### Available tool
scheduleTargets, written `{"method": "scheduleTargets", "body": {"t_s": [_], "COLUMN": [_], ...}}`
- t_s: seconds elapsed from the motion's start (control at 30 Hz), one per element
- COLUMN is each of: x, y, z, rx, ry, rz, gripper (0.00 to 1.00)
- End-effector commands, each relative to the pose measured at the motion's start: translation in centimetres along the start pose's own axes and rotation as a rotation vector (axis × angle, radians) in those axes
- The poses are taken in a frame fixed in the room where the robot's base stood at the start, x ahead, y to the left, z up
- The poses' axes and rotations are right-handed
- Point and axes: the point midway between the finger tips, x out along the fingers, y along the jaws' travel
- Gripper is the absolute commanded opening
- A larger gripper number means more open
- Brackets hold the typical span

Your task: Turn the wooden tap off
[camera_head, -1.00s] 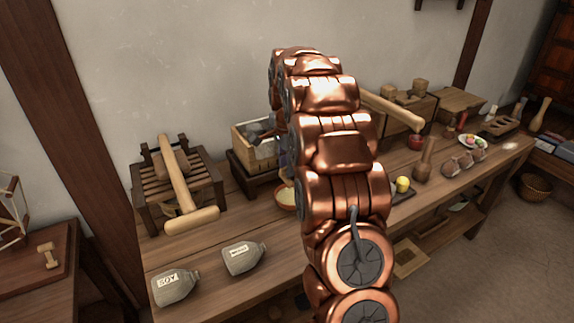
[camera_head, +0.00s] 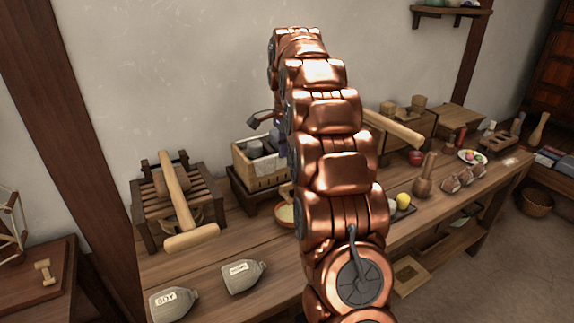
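I cannot make out the wooden tap; my copper-coloured arm stands upright across the middle of the view and hides part of the bench behind it. My gripper (camera_head: 260,120) shows only in part, as a dark grey finger sticking out to the left of the upper arm. It is above and in front of a wooden box (camera_head: 258,185) with grey jars in it, apart from the box in the picture. The rest of the gripper is hidden behind the arm, so its opening does not show.
The long wooden bench (camera_head: 220,255) holds a slatted press (camera_head: 150,205) with a mallet-like beam (camera_head: 176,190), two labelled grey bottles (camera_head: 174,303), a bowl (camera_head: 284,214) close to my arm, and a yellow fruit (camera_head: 403,201).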

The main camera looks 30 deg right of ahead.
Motion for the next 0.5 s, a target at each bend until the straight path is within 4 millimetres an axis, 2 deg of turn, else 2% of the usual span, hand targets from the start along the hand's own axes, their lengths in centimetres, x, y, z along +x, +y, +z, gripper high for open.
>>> {"method": "scheduleTargets", "body": {"t_s": [0.2, 0.5], "x": [-1.6, -2.2], "y": [-0.1, 0.0], "z": [0.0, 0.0], "rx": [0.000, 0.000], "ry": [0.001, 0.000], "rz": [-0.003, 0.000], "gripper": [0.38, 0.38]}}
